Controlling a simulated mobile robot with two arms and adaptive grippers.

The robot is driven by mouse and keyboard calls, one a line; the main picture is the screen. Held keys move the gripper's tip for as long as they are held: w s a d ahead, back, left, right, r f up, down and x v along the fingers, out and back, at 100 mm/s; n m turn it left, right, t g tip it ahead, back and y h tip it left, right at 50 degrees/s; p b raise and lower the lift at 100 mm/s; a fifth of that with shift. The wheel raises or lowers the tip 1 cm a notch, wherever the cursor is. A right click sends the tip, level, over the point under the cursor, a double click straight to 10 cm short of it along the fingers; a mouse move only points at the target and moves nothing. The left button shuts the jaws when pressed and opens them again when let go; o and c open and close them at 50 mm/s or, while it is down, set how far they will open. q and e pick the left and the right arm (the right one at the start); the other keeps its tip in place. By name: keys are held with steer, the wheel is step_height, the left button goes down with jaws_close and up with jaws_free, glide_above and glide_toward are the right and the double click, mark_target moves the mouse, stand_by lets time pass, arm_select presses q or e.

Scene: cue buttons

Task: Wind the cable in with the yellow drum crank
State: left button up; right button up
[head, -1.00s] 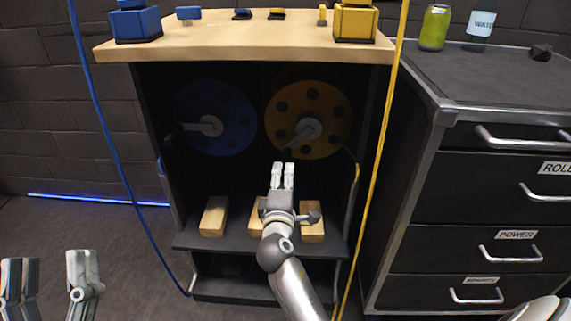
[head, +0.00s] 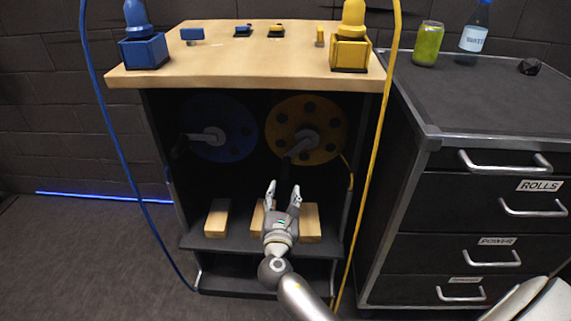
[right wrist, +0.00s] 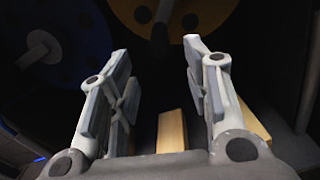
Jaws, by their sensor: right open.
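The yellow drum (head: 322,112) hangs inside the dark cabinet on the right. Its grey crank arm (head: 302,146) reaches out from the hub, with a dark handle (head: 286,165) at its end. The yellow cable (head: 375,165) runs down in front of the cabinet's right side. My right gripper (head: 284,186) is open, with its fingers pointing at the drum, just below the crank handle. The right wrist view shows the yellow drum (right wrist: 205,14) beyond the open fingers and the dark handle (right wrist: 161,38) between the tips, seemingly untouched.
A blue drum (head: 232,120) with its own crank (head: 207,136) is at left. Wooden blocks (head: 217,218) lie on the lower shelf under my right gripper. A blue cable (head: 112,135) hangs at left. A drawer cabinet (head: 440,215) stands at right.

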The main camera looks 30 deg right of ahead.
mark_target(286, 170)
steer(key=shift+n, duration=0.6)
steer(key=b+x, duration=0.1)
steer(key=x, duration=0.9)
steer(key=shift+b, duration=0.4)
arm_select(q)
steer(key=shift+w+d+f+t, duration=0.15)
steer(key=shift+w+t, duration=0.1)
steer(key=shift+w, duration=0.25)
steer(key=shift+w+d+f+t, duration=0.15)
steer(key=shift+w+t, duration=0.1)
steer(key=shift+w, duration=0.2)
arm_select(e)
steer(key=shift+w+d, duration=0.15)
steer(key=shift+w, duration=0.1)
steer(key=shift+c, duration=0.4)
jaws_close()
